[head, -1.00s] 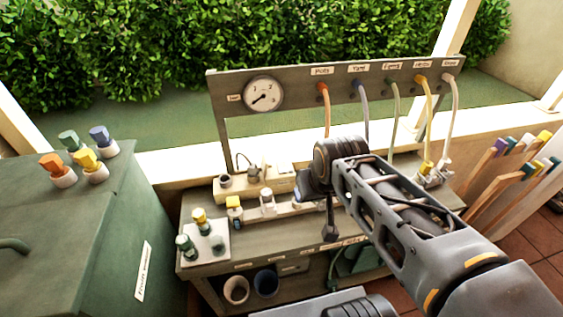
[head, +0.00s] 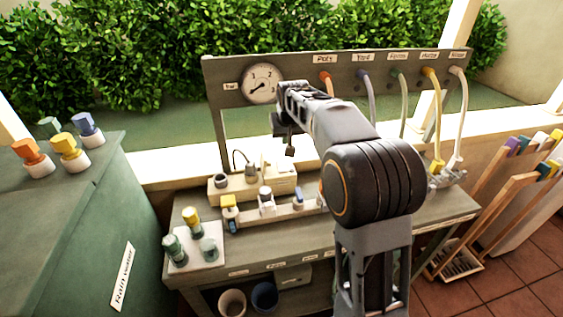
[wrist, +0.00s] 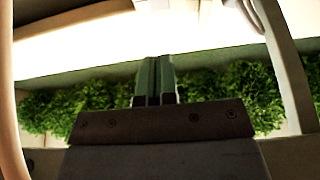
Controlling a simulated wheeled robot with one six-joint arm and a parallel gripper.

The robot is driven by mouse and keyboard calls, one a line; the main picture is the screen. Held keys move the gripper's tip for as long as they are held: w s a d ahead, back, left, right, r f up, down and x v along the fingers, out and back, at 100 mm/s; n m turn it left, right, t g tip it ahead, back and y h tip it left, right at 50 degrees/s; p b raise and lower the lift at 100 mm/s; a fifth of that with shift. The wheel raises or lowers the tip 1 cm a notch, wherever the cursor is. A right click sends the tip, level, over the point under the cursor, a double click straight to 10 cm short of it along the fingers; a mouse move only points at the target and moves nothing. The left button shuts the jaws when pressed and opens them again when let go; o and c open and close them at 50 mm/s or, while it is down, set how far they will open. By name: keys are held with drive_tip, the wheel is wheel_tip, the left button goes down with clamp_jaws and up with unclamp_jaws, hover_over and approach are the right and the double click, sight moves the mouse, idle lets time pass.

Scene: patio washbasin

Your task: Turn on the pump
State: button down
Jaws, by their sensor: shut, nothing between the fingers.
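A pale block (head: 283,184) with dark fittings and a thin cable stands at the back of the bench; it may be the pump, but no label on it is readable. In front of it is a manifold rail (head: 249,214) with yellow, white and blue handles. A round pressure gauge (head: 262,83) hangs on the back panel, its needle pointing to the lower left. My gripper (head: 290,151) is shut and empty, pointing down above the block, apart from it as far as I can tell. Its closed fingers also show in the wrist view (wrist: 155,82).
A green rainwater tank (head: 70,220) with coloured caps stands at the left. A white plate (head: 190,257) with several caps lies on the bench's left end. My arm hides the bench's middle.

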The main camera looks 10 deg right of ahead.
sight(281, 162)
idle(0.3)
drive_tip(key=p+x, duration=0.1)
drive_tip(key=x, duration=1.3)
drive_tip(key=shift+p, duration=0.3)
drive_tip(key=shift+r+p, duration=0.15)
drive_tip(key=shift+p, duration=0.45)
drive_tip(key=shift+w+f+g+p, duration=0.1)
drive_tip(key=shift+f+g+p, duration=0.15)
drive_tip(key=shift+g+p, duration=0.2)
drive_tip(key=shift+w+f+b, duration=0.1)
drive_tip(key=shift+f+b, duration=0.15)
drive_tip(key=shift+b, duration=0.1)
drive_tip(key=shift+f, duration=0.1)
